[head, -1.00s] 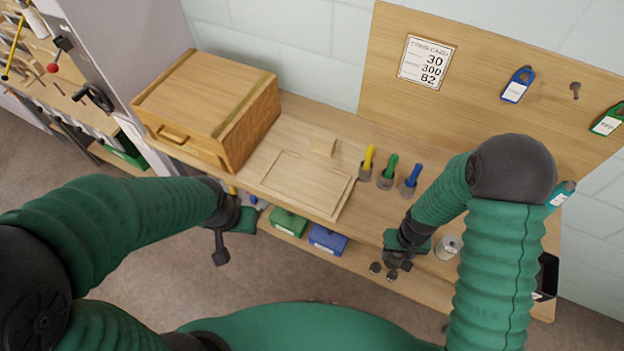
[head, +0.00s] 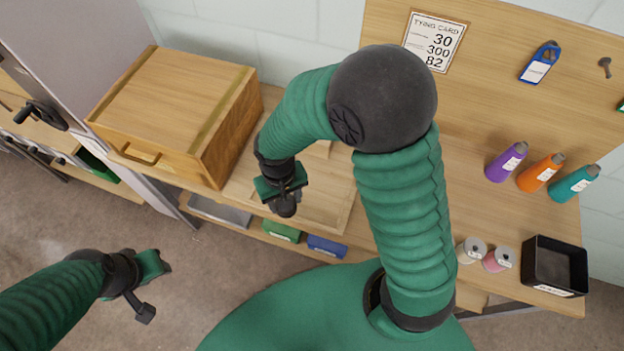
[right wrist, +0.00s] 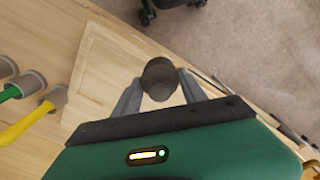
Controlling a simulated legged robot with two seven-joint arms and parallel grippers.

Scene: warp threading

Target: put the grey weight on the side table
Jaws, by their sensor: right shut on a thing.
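My right gripper (head: 287,204) is over the left part of the wooden bench, above the front of a shallow wooden tray (head: 345,215). In the right wrist view its two fingers (right wrist: 160,90) close on a dark grey cylinder, the grey weight (right wrist: 159,72). The weight is held above the tray side of the bench; its exact height is hard to tell. My left gripper (head: 150,290) is empty-looking at lower left, over the floor, away from the bench; its finger gap is not clear. I cannot tell which surface is the side table.
A wooden box (head: 180,105) stands on the bench's left end. Purple, orange and teal bottles (head: 541,172) stand at the right, with white and pink spools (head: 485,255) and a black bin (head: 555,266). Green and yellow handled tools (right wrist: 30,110) sit in cups beside the tray.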

